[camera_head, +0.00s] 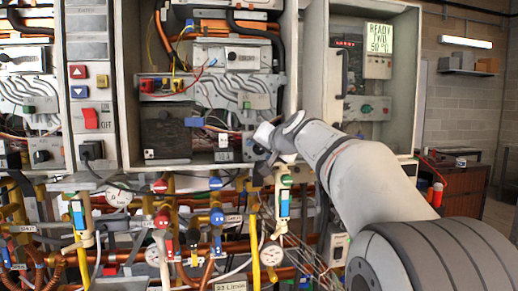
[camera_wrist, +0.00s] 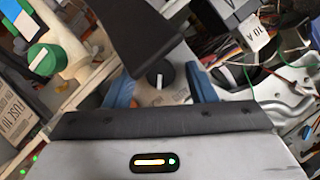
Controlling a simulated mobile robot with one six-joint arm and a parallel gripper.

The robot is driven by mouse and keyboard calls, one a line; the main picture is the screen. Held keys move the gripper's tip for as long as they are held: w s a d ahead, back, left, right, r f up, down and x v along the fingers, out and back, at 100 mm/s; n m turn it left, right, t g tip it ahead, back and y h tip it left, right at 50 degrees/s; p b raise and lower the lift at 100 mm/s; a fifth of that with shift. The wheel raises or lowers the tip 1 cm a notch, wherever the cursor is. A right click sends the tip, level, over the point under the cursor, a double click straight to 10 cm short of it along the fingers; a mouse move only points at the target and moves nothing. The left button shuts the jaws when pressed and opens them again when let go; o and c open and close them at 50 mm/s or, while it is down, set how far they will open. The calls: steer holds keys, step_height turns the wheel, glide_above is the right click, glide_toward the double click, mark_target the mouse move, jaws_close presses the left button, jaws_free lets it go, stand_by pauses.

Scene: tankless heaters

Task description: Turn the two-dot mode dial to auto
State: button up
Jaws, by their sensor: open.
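In the wrist view, a round black dial (camera_wrist: 153,74) with a white pointer mark sits on a light grey plate. It lies between the two blue fingertips of my gripper (camera_wrist: 162,88), which is open with a gap on both sides of the dial. The dots and the mode labels are too small to read. In the head view, my gripper (camera_head: 262,166) is at the lower right corner of the middle cabinet, and my wrist hides the dial there.
A green knob (camera_wrist: 45,58) with a white bar is left of my gripper in the wrist view. A dark block (camera_wrist: 148,35) and loose wires (camera_wrist: 262,75) crowd the dial. In the head view, pipes and valves (camera_head: 216,217) fill the space below the cabinets.

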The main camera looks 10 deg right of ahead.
steer(key=shift+w, duration=0.1)
steer(key=shift+c, duration=0.5)
steer(key=c, duration=0.9)
steer(key=shift+a, duration=0.1)
steer(key=shift+a+r+n+h+p, duration=0.15)
steer(key=shift+n+h+p, duration=0.35)
steer(key=shift+n+p, duration=0.4)
steer(key=shift+n+h+p, duration=0.5)
steer(key=shift+n+p, duration=0.2)
steer(key=shift+n, duration=0.1)
steer(key=shift+f+n+h, duration=0.2)
steer(key=shift+n+h, duration=0.8)
steer(key=shift+n, duration=0.3)
